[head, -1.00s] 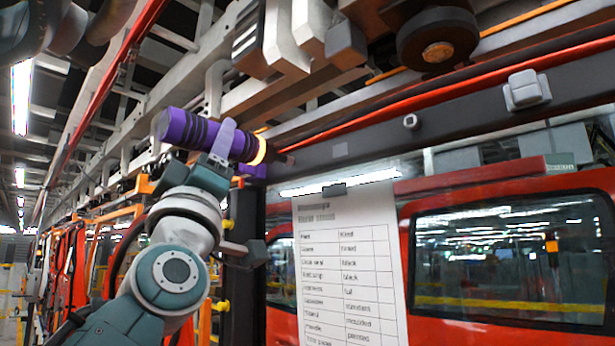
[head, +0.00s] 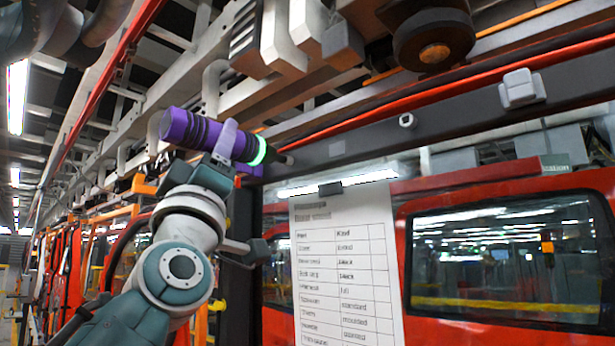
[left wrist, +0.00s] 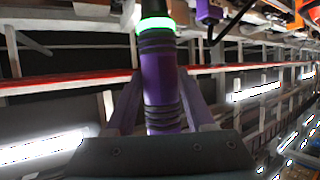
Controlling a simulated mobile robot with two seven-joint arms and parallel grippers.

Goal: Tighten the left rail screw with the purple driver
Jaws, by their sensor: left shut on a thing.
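The purple driver (head: 183,127) lies nearly level in the head view, tip to the right, with a green lit ring near its front. It also shows in the left wrist view (left wrist: 160,80), pointing away from the camera. My left gripper (head: 228,140) is shut on the driver's ribbed body. The dark tip ends at the left part of the dark rail (head: 450,113). The screw at the tip is not visible, and I cannot tell whether the tip touches it. A small bolt-like fitting (head: 407,120) sits farther right on the rail. My right gripper is not in view.
A printed sheet (head: 345,265) hangs below the rail, held by a dark clip (head: 330,188). A red vehicle body (head: 505,180) with windows stands behind it. Grey brackets (head: 290,40) and a dark round wheel (head: 433,40) hang overhead. A grey box (head: 520,88) sits on the rail.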

